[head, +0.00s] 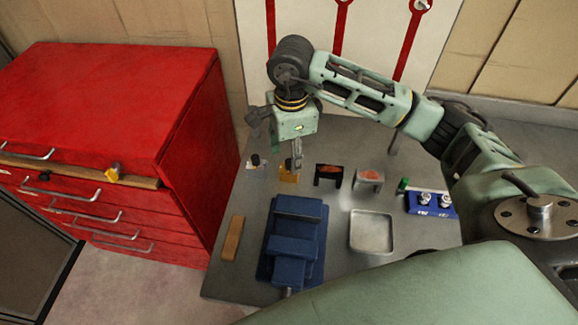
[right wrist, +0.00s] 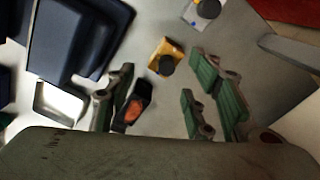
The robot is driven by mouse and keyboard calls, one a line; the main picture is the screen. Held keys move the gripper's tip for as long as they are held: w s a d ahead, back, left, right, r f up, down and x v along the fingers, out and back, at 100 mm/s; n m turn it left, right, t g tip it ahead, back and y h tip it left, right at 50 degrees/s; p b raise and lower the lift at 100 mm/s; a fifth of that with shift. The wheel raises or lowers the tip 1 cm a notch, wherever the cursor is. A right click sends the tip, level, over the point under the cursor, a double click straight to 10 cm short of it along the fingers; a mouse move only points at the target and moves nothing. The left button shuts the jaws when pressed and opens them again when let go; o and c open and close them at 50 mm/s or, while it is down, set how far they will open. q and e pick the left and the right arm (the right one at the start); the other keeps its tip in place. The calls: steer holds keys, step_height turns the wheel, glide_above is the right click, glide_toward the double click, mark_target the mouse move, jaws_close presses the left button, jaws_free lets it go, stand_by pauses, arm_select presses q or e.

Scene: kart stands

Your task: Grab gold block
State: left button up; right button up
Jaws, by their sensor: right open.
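The gold block (head: 289,178) sits on the grey table, between a small white-and-dark piece and a black block. My right gripper (head: 296,160) points down just above it and hides part of it. In the right wrist view the gold block (right wrist: 160,46) has a dark round spot on it and lies ahead, between the lines of the spread fingers (right wrist: 160,95). The right gripper is open and empty; contact with the block cannot be told. My left gripper is not seen.
A black block with orange (head: 318,180) and a grey block (head: 369,179) stand to the right. A blue vise (head: 296,245), metal tray (head: 371,232), wooden bar (head: 232,238) and blue holder (head: 420,208) are nearer. A red cabinet (head: 190,130) stands left.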

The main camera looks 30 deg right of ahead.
mark_target(290, 162)
step_height(290, 162, down, 2)
steer(key=shift+w+f+p, duration=0.1)
steer(key=shift+p, duration=0.7)
steer(key=f, duration=0.2)
steer(key=shift+w+f, duration=0.2)
steer(key=shift+f, duration=0.2)
steer(key=c, duration=0.7)
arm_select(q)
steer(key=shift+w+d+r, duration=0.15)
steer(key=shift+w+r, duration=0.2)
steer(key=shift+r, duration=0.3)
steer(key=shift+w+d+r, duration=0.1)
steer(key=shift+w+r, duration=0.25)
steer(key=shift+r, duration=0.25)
arm_select(e)
jaws_close()
